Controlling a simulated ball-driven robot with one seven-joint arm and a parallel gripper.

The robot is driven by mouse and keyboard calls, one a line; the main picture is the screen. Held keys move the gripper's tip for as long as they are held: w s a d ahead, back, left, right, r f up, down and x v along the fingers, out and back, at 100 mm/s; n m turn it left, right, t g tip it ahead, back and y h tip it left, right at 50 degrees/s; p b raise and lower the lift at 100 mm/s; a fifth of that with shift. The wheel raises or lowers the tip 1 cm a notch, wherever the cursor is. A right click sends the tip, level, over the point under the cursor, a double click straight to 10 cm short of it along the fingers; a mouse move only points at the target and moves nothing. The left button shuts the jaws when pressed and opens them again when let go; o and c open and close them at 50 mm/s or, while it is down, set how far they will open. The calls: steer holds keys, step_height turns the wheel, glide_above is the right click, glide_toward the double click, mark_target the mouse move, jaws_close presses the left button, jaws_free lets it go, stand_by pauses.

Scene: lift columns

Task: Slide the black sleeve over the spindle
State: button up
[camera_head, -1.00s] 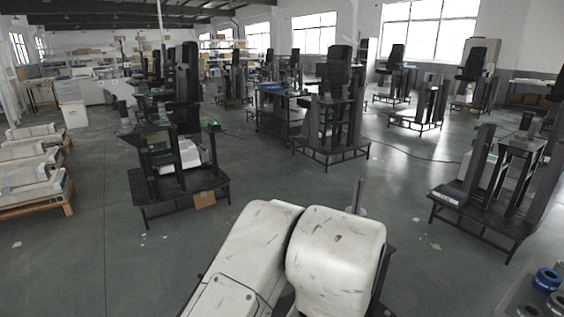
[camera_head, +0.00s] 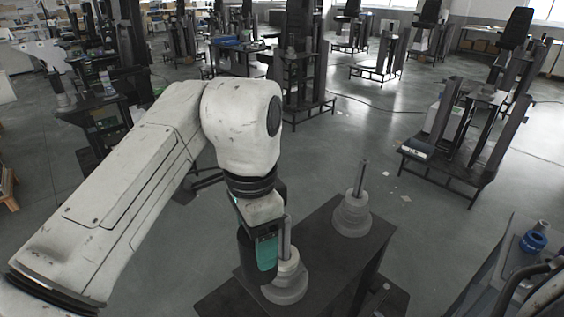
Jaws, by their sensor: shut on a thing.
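My gripper (camera_head: 262,245) hangs below the white wrist, with a teal panel on its side. It is shut on the black sleeve (camera_head: 245,262), a dark form at its lower left; the fingertips are mostly hidden. Whether the sleeve touches this spindle cannot be told. A second grey spindle (camera_head: 352,210) with a thin upright rod stands bare farther back on the same dark block.
The dark block (camera_head: 335,262) bears both spindles. At the right edge, a bench holds a blue ring-shaped part (camera_head: 533,241). A black lift-column stand (camera_head: 465,150) is at the right. Open grey floor lies between the stands.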

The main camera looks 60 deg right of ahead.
steer(key=w+d+r+m+p, duration=0.1)
steer(key=d+r+m+p, duration=0.2)
steer(key=d+r+m, duration=0.7)
steer(key=shift+d+f+b, duration=0.15)
steer(key=shift+f+b, duration=0.9)
steer(key=shift+f, duration=0.35)
steer(key=shift+d+f+b, duration=0.1)
steer(key=shift+f+b, duration=0.9)
steer(key=shift+f, duration=0.35)
steer(key=shift+p, duration=0.7)
steer(key=shift+f, duration=0.2)
step_height(320, 180, down, 12)
steer(key=b, duration=0.6)
steer(key=shift+b, duration=0.3)
steer(key=shift+w+f, duration=0.1)
stand_by(0.3)
steer(key=o, duration=1.8)
steer(key=shift+c, duration=0.2)
